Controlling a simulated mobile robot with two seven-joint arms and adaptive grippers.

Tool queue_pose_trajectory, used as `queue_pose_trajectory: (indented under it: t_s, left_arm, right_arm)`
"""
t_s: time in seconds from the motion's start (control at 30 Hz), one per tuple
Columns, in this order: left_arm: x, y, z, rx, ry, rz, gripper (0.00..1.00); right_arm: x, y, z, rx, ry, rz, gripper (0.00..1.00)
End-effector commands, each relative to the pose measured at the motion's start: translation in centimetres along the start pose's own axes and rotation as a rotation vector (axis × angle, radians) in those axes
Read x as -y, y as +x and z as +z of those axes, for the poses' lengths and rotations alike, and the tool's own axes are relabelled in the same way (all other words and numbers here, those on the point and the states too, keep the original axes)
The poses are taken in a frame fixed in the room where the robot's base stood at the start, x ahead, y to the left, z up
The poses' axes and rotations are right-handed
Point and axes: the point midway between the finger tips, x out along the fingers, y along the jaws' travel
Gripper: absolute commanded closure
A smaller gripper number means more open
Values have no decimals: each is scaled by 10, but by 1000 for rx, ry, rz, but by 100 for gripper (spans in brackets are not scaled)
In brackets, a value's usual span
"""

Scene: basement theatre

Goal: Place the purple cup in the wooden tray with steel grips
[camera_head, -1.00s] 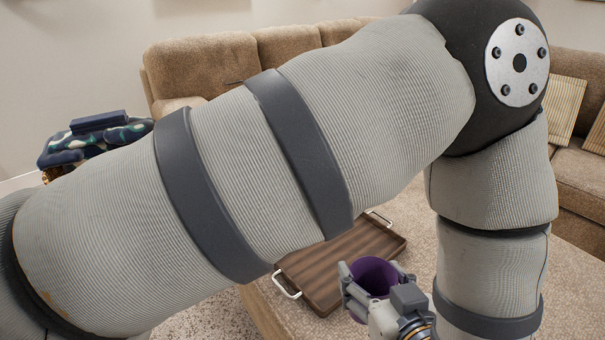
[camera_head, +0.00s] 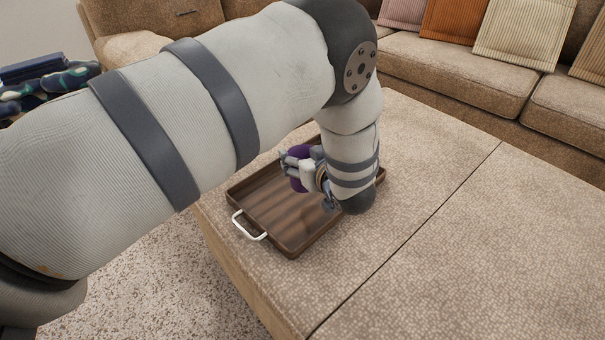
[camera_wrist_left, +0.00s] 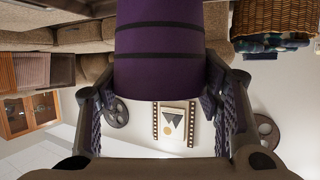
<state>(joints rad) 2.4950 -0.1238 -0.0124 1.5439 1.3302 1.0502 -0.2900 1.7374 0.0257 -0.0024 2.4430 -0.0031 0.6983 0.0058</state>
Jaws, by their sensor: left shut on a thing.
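The purple cup (camera_head: 299,152) is held by my left gripper (camera_head: 293,168) and appears over the far part of the wooden tray. Fingers and wrist hide much of it in the head view. In the left wrist view, the cup (camera_wrist_left: 158,75) has dark bands and sits between the two fingers, which are shut on it. The brown wooden tray (camera_head: 284,238) lies on the ottoman, and its near steel grip (camera_head: 248,226) is visible. My arm covers part of the tray. I cannot tell whether the cup touches the tray floor. My right gripper is not in view.
The beige ottoman (camera_head: 440,230) is clear to the right of the tray. A brown sofa (camera_head: 450,75) with several cushions (camera_head: 523,32) stands behind it. A dark blue patterned item (camera_head: 45,88) is at the far left.

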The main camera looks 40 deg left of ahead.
Motion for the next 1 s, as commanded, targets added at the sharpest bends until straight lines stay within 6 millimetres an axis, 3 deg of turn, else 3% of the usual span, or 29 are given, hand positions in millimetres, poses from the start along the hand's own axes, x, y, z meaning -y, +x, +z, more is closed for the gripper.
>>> queue_pose_trajectory:
  t_s: [0.17,0.33,0.67,0.7,0.77,1.0]
  left_arm:
    - [1,18,11,0,0,0,66]
    - [2,31,39,1,2,0,66]
    - [1,32,41,0,-2,1,66]
    - [1,32,41,0,-2,1,36]
    - [1,31,40,0,-2,1,23]
    - [1,31,40,0,-2,1,21]
  right_arm:
    - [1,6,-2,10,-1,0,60]
    - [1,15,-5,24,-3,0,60]
    - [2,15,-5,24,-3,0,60]
    - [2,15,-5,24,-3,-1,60]
    - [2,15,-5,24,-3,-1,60]
    - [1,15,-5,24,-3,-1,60]
